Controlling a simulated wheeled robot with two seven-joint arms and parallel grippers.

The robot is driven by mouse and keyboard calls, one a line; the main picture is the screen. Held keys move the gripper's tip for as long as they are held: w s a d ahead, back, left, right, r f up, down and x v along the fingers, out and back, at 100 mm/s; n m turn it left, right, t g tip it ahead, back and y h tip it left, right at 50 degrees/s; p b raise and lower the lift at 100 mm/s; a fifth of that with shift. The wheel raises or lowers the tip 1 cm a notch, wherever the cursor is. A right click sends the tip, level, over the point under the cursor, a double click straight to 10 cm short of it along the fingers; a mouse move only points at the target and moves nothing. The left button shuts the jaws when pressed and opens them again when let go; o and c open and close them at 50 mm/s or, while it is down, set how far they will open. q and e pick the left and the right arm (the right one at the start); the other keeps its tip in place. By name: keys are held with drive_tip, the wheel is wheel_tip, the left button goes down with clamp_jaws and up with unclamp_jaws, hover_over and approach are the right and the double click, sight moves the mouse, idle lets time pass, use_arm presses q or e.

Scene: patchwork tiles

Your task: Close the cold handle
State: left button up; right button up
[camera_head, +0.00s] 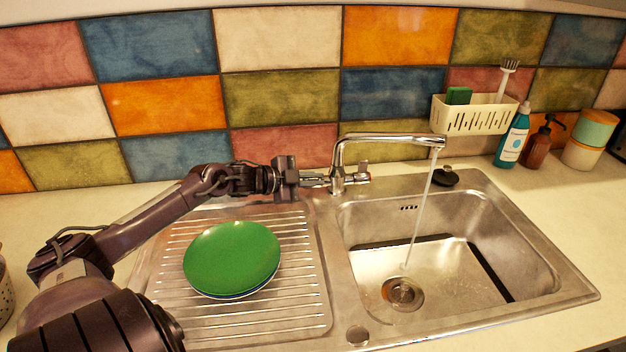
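The chrome faucet (338,178) stands at the back of the sink, and its long spout reaches right. A stream of water (421,205) runs from the spout into the basin. The right-hand handle (364,176) has a red mark and its lever points up. The left side of the faucet, where the other handle sits, is mostly covered by my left gripper (315,180). The gripper reaches in from the left, with its fingers at or very near that side. Contact and finger opening are too small to make out. My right gripper is out of view.
The sink basin (470,225) is to the right. A black stopper (445,177), caddy (475,116), blue bottle (513,137) and brown dispenser (540,143) stand along the back right.

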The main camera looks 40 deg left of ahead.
use_arm(q)
drive_tip(key=shift+r, duration=0.1)
clamp_jaws()
drive_tip(key=shift+w+a+r+n+g+p, duration=0.3)
drive_tip(key=shift+n+g+p, duration=0.15)
drive_tip(key=shift+n, duration=0.25)
drive_tip(key=shift+w+a+r+n+g+h, duration=0.15)
drive_tip(key=shift+a+n+g+h, duration=0.1)
drive_tip(key=shift+n+h, duration=0.3)
drive_tip(key=n, duration=0.1)
drive_tip(key=w+a+n+g+h+b, duration=0.1)
drive_tip(key=n, duration=0.1)
drive_tip(key=shift+r, duration=0.15)
drive_tip(key=shift+a+n+g+h+b, duration=0.2)
drive_tip(key=shift+n+g+h+b, duration=0.1)
drive_tip(key=shift+n+h+b, duration=0.1)
drive_tip(key=o, duration=0.6)
unclamp_jaws()
